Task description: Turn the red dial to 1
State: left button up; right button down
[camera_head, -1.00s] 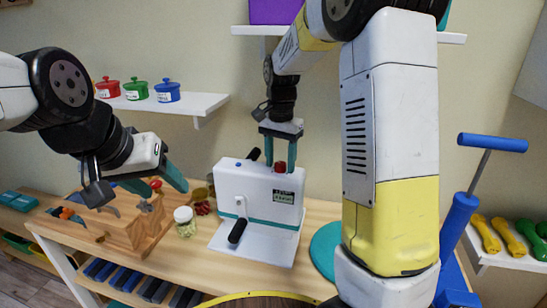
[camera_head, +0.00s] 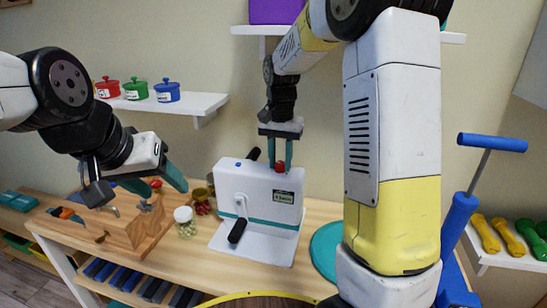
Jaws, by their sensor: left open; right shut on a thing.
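The red dial (camera_head: 280,167) sits on top of a white machine (camera_head: 259,190) that stands on the wooden table. The machine has a small display at its upper right, a blue button (camera_head: 238,164) on its upper left and a black-handled crank (camera_head: 238,230) on its front. My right gripper (camera_head: 276,166) points straight down from above, with its teal fingers on either side of the red dial, shut on it. The dial's markings are too small to read. My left gripper (camera_head: 168,182) is open and empty, left of the machine above a wooden box.
The wooden box (camera_head: 140,232) and a lidded jar (camera_head: 185,221) stand left of the machine. A teal disc (camera_head: 327,246) lies to its right. A wall shelf (camera_head: 170,103) holds red, green and blue pots. A blue-handled pump (camera_head: 462,215) stands at right.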

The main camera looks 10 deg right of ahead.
aim_at(280, 163)
jog(key=n, duration=0.9)
dwell(0.6)
jog(key=c, duration=1.1)
grip_release()
jog(key=shift+o, duration=0.2)
jog(key=shift+r, duration=0.1)
notch_tip(280, 163, up, 8)
jog(key=shift+f, duration=0.15)
